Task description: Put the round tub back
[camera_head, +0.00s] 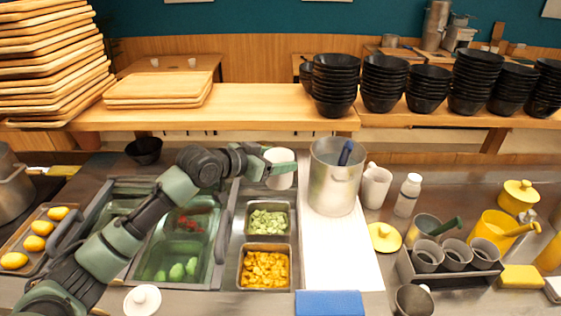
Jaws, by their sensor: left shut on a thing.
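The round white tub (279,155) is in the middle of the head view, just left of the tall steel pot (334,178). My left arm reaches in from the lower left. My left gripper (284,168) is shut on the tub, and its green fingers cross the tub's side. The tub looks upright, above the back of the steel insert with chopped green pieces. I cannot tell whether its base touches anything. My right gripper is not in view.
Steel pans (290,270) hold green and orange pieces. A white cup (375,187), a white bottle (407,195) and a grey holder with cups (450,264) stand at right. Stacked black bowls (335,80) line the wooden shelf behind. The white board (340,262) before the pot is clear.

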